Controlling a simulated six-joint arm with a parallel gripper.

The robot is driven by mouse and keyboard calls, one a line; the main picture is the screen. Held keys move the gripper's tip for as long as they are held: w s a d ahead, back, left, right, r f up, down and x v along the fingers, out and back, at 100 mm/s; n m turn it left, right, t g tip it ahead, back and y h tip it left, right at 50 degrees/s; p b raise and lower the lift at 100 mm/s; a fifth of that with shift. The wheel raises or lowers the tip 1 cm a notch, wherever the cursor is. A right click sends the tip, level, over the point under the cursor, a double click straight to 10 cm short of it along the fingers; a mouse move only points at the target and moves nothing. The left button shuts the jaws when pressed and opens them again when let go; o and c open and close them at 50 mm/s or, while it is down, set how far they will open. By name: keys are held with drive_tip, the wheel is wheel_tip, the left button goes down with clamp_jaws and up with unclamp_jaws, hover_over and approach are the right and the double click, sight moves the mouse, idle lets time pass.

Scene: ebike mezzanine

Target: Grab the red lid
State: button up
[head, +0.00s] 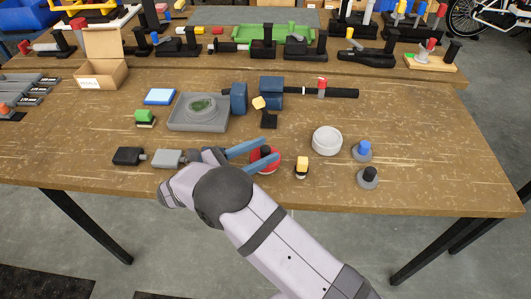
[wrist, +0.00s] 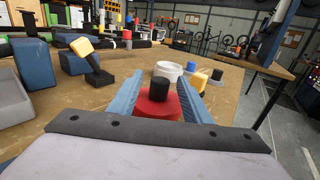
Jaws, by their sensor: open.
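The red lid (head: 257,166) is a round red disc with a black cylindrical knob, on the wooden table near its front edge. It also shows in the wrist view (wrist: 158,106), centred between the fingers. My gripper (head: 262,154) is open, with its two blue fingers on either side of the lid's black knob. In the wrist view my gripper (wrist: 157,97) has one finger to the left and one to the right of the knob. I cannot tell whether the fingers touch the lid. Its near part is partly hidden by my gripper.
A white round container (head: 327,141) stands to the right. A yellow-topped piece (head: 302,167) stands close right of the lid, with blue-knobbed (head: 363,151) and black-knobbed (head: 368,178) discs farther right. A grey tray (head: 180,125) and blue blocks lie behind. Bare table lies at far right.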

drive_tip(key=shift+p+x, duration=1.15)
drive_tip(key=shift+x, duration=1.05)
drive_tip(key=shift+w+d, duration=0.2)
drive_tip(key=shift+d, duration=0.1)
clamp_jaws()
